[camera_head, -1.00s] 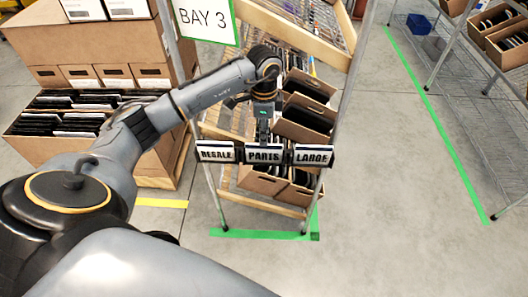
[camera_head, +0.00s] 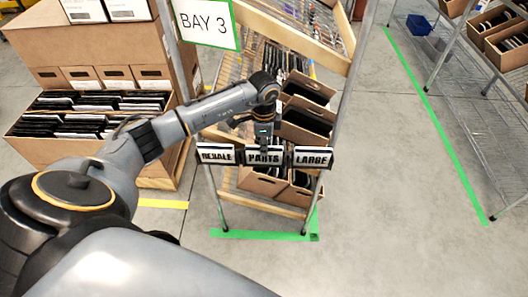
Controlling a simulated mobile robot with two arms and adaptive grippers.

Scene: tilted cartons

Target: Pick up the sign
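Three small black-framed white signs hang in a row on the front of the rack: RESALE (camera_head: 216,155), PARTS (camera_head: 264,156) and LARGE (camera_head: 313,157). A larger white BAY 3 sign (camera_head: 207,22) with a green border is above on the left. My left gripper (camera_head: 264,146) points down at the top of the PARTS sign, with its fingertips at or just over the upper edge. The fingers are too small to tell whether they are closed on it. My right gripper is not in view.
The wooden-shelved rack (camera_head: 285,208) holds tilted cartons (camera_head: 305,122) just behind the signs. Stacked cartons (camera_head: 88,118) stand on the left. A wire rack (camera_head: 470,100) stands at the right. The concrete floor between the racks is clear.

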